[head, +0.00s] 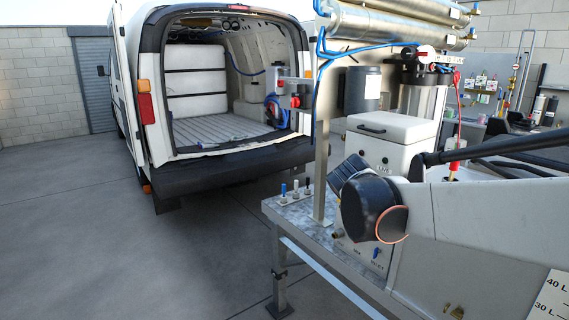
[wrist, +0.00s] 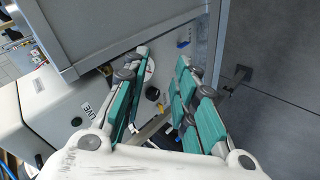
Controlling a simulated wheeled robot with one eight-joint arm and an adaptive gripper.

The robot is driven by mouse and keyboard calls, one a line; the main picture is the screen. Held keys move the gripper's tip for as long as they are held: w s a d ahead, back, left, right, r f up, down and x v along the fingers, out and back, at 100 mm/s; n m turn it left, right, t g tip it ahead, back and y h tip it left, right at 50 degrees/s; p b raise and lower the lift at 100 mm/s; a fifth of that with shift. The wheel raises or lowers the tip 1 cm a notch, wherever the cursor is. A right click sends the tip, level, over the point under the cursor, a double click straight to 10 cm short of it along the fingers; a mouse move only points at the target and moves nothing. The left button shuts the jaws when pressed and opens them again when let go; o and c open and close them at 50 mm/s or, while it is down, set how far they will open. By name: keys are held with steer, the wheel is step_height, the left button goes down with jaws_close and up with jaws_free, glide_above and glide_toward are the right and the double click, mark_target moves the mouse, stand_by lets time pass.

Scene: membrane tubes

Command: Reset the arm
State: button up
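My gripper (wrist: 162,75) shows in the wrist view, its teal-padded fingers spread apart with a gap between them and nothing held. Behind and below it are the frame of the stand and a white panel with small fittings. In the head view my white arm with its dark round joint reaches in from the right, in front of the metal stand (head: 298,222). My gripper cannot be made out there. Two silver membrane tubes (head: 392,25) lie at the top of the stand, with blue hoses at their left ends.
An open van (head: 222,90) is at the back left. The concrete floor (head: 75,230) at left is clear.

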steer(key=s+a+f+m+y, duration=0.2)
steer(key=s+f+y, duration=0.1)
steer(key=s, duration=1)
steer(key=s+a+f+m+y, duration=0.1)
steer(key=s+a+f+y, duration=0.1)
steer(key=s, duration=1.2)
step_height(320, 180, down, 2)
steer(key=shift+s+m+y, duration=0.15)
steer(key=shift+m+y, duration=0.25)
steer(key=shift+y, duration=0.3)
